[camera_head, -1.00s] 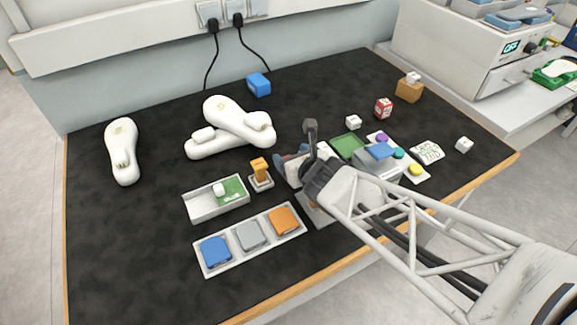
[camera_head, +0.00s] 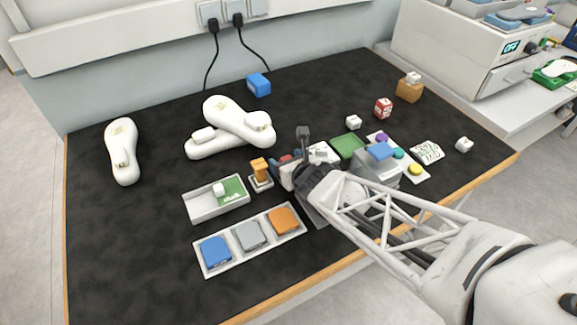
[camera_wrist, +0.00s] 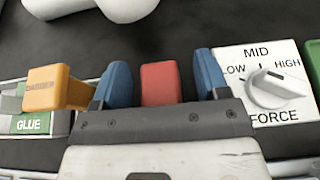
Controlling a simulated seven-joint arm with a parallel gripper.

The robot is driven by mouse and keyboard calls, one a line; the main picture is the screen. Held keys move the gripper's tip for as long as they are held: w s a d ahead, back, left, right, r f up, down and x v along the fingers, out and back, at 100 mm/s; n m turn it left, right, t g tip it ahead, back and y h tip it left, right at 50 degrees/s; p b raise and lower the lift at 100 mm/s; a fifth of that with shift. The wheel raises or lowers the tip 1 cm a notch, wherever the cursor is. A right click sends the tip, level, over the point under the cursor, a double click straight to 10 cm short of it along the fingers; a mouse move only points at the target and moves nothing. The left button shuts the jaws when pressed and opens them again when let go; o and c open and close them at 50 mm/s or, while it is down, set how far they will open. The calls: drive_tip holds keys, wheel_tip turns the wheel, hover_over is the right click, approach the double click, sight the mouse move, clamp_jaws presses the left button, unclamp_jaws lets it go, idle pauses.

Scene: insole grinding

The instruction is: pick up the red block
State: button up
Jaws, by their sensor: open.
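The red block (camera_wrist: 160,82) shows in the wrist view between the two blue fingers of my gripper (camera_wrist: 161,78). A narrow gap is visible on each side of it. In the head view only a small red patch of the block (camera_head: 286,158) shows at my gripper (camera_head: 284,162), and the rest is hidden by the gripper. My gripper is open, with one finger on either side of the block. I cannot tell exactly how far down the fingers reach beside it.
An orange-handled stamp-like piece (camera_wrist: 58,88) stands close left of the fingers. A white force dial panel (camera_wrist: 265,80) is close on the right. White insole-shaped pieces (camera_head: 225,140) lie behind. A tray with coloured pads (camera_head: 250,250) lies in front.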

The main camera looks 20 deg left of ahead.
drive_tip(key=c, duration=1)
drive_tip(key=shift+r, duration=5.05)
